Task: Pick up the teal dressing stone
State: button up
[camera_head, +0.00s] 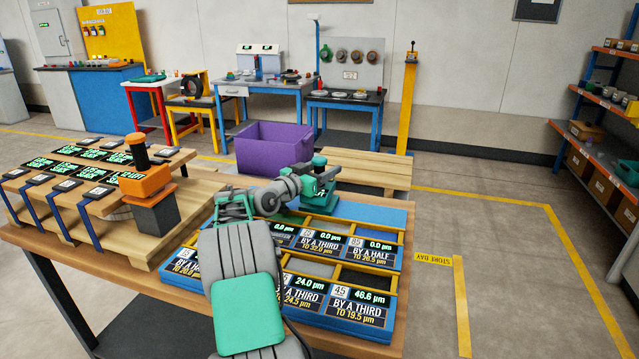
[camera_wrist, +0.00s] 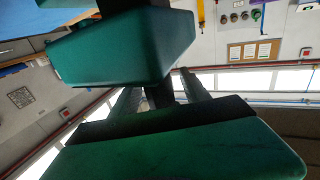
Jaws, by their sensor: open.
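The teal dressing stone (camera_head: 319,161), with a rounded knob on top, stands upright at the back of the bench, behind the tray of labelled compartments. My gripper (camera_head: 304,181) is open, level with it and just to its left, very near or overlapping its upper part. I cannot tell whether the fingers are around it or touching. In the wrist view large teal surfaces (camera_wrist: 125,48) fill much of the picture; which belong to the stone is unclear. My arm hides part of the tray.
A blue-and-yellow tray (camera_head: 401,285) with several display labels lies on the wooden bench (camera_head: 110,262). An orange stone with a dark knob (camera_head: 146,183) stands on the left. A purple bin (camera_head: 268,150) is behind the bench, beside a wooden pallet (camera_head: 372,169).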

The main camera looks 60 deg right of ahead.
jog(key=shift+s+d+r, duration=0.1)
jog(key=shift+d, duration=0.3)
jog(key=shift+a, duration=0.1)
jog(key=shift+c, duration=0.5)
grip_shut()
dwell(0.4)
jog(key=shift+r, duration=0.2)
